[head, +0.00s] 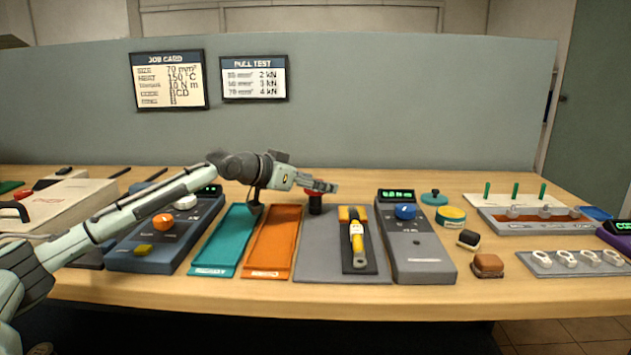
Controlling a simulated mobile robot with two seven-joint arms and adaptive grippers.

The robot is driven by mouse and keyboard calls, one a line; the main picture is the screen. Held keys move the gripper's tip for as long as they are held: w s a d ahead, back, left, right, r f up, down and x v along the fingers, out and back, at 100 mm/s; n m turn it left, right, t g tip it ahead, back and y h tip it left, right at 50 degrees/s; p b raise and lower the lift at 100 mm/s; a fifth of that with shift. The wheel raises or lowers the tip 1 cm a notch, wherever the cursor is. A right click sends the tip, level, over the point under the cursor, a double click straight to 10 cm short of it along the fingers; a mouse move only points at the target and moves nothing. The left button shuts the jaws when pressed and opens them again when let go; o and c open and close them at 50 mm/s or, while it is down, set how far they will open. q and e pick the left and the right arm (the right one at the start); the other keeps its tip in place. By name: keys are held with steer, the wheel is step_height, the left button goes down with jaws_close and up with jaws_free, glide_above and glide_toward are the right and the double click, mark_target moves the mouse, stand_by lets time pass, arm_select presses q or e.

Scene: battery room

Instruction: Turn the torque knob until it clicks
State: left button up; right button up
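A blue round knob (405,211) sits on a grey box (420,255) with a lit green display, right of centre. I cannot read its display. A black post with a red top (315,205) stands on the grey mat (315,262). My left gripper (328,187) reaches in from the left and points right, at the red top. Its fingers overlap the red top in the picture; I cannot tell whether they touch or grip it. A yellow-and-black handled tool (357,238) lies on a dark pad on the same mat. My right gripper is not in view.

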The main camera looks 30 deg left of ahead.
arm_select(q)
jaws_close()
stand_by(0.4)
